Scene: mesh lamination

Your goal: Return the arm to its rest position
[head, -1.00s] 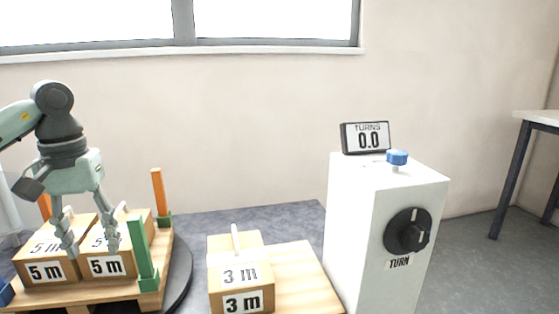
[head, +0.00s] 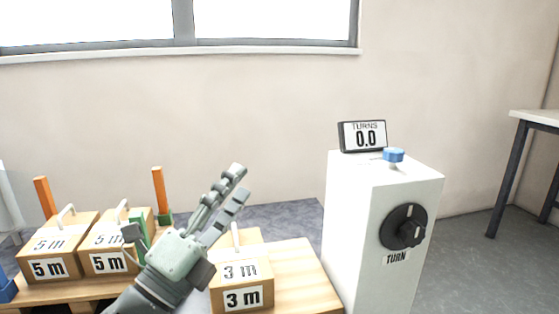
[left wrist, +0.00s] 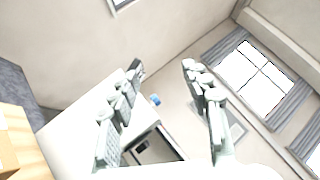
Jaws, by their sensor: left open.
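My left gripper (head: 238,185) is in the lower middle of the head view, its fingers pointing up and to the right. It holds nothing. In the left wrist view its two fingers (left wrist: 163,85) stand apart with nothing between them. It covers part of the green post and the pallet behind it. My right gripper is not in view.
Two 5 m boxes (head: 60,245) sit on a wooden pallet with orange posts (head: 160,190) at the left. A 3 m box (head: 243,272) stands on a wooden board (head: 295,270). A white cabinet (head: 350,225) with a black knob (head: 403,227), blue button (head: 393,155) and TURNS display (head: 362,135) reading 0.0 stands right.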

